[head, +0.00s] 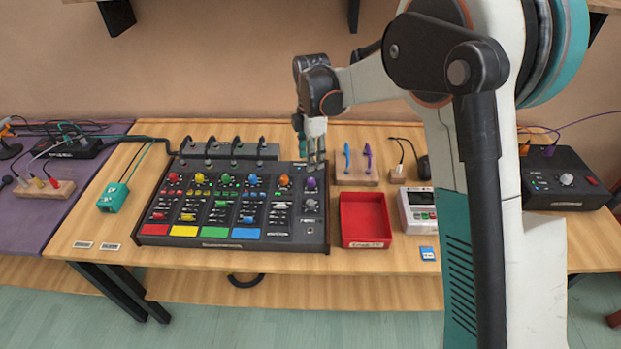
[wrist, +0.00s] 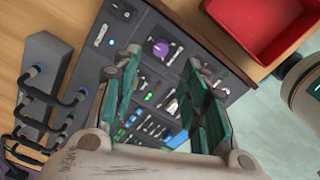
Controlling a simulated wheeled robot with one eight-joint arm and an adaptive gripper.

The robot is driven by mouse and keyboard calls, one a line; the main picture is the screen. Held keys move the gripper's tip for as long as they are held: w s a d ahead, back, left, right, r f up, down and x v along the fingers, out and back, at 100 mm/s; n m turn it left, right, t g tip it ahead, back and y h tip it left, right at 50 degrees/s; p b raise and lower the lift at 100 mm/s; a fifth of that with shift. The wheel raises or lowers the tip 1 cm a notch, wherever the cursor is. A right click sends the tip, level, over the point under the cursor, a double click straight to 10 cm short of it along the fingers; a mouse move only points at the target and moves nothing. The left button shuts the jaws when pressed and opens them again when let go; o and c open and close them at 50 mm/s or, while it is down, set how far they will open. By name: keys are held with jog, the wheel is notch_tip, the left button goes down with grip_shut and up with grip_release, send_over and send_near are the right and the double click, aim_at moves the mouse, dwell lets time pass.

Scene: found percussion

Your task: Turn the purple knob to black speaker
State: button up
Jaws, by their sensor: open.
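The purple knob (head: 311,183) sits near the upper right corner of the black mixer panel (head: 150,228). It also shows in the wrist view (wrist: 160,48), beyond and between my fingertips. My gripper (head: 316,165) is above that corner of the panel, close to the knob in the head view. Its teal fingers (wrist: 163,58) are apart with nothing between them, and they do not appear to touch the knob. Small white marks surround the knob, but they are too small to read. I cannot make out a black speaker mark or which way the knob points.
A red tray (head: 366,244) and a white device (head: 416,212) stand right of the panel. A grey bar with black cables (head: 228,152) lies along the panel's back. A dark box (head: 560,197) is far right.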

aim_at(311, 180)
notch_tip(311, 180, down, 9)
jog(key=shift+r+b, duration=0.2)
jog(key=shift+b, duration=1)
jog(key=shift+c, duration=0.6)
grip_shut()
